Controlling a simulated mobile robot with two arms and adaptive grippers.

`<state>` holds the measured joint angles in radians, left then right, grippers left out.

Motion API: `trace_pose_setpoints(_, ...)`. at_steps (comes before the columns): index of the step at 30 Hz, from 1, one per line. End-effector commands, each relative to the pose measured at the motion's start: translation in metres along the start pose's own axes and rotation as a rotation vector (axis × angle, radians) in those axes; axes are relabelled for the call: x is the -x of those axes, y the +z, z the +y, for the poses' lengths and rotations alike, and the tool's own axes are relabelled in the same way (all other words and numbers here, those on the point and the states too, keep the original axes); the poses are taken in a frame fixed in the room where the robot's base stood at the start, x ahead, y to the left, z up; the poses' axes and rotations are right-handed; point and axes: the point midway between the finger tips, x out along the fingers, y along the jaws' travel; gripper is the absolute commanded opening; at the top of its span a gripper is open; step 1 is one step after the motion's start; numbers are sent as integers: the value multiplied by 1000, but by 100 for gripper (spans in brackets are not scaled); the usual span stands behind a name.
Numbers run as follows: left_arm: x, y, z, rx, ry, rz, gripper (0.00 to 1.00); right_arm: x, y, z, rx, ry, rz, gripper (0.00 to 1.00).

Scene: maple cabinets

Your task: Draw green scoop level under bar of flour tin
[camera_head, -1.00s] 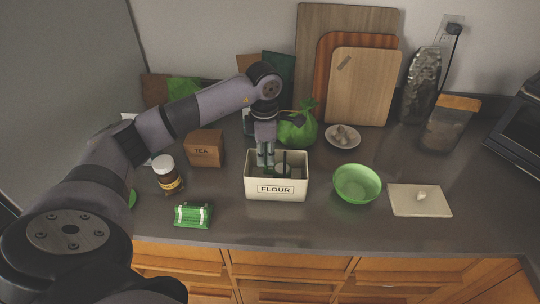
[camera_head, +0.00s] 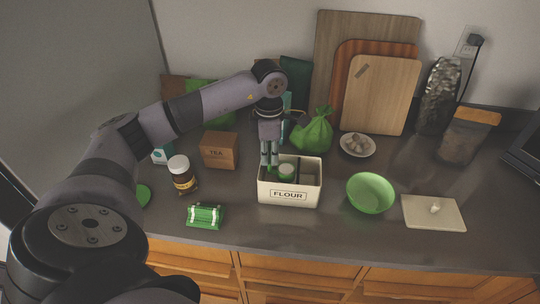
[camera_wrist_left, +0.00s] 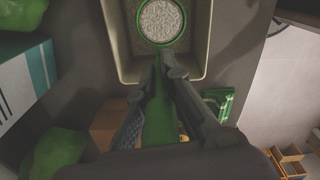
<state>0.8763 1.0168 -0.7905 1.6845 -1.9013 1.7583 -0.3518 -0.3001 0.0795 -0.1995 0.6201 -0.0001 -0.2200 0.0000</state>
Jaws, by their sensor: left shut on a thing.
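The cream flour tin (camera_head: 288,196), marked FLOUR, stands open on the counter. My left gripper (camera_head: 269,160) comes down at its left back part and is shut on the green scoop (camera_head: 286,167). In the left wrist view the scoop's green handle (camera_wrist_left: 160,115) runs between the fingers. Its round bowl, full of pale flour (camera_wrist_left: 162,20), lies within the outline of the tin's rim (camera_wrist_left: 203,35). I cannot tell whether the flour is heaped or level. The bar cannot be made out clearly. My right gripper is not in view.
A green bowl (camera_head: 371,194) and a pale board (camera_head: 433,212) are right of the tin. A green bag (camera_head: 314,132) is close behind. The counter in front is clear.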

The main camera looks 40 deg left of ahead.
Motion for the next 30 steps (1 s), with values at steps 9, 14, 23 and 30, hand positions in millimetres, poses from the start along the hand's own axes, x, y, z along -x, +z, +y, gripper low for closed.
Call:
trace_pose_setpoints(9, 17, 0, 0, 0, 1, 0, 0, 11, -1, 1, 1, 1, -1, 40)
trace_pose_setpoints(14, 24, 0, 0, 0, 1, 1, 0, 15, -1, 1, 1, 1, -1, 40)
trace_pose_setpoints(23, 37, 0, 0, 1, 1, 0, 0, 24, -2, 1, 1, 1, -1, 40)
trace_pose_setpoints(30, 48, 0, 0, 1, 1, 0, 0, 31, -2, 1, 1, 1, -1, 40)
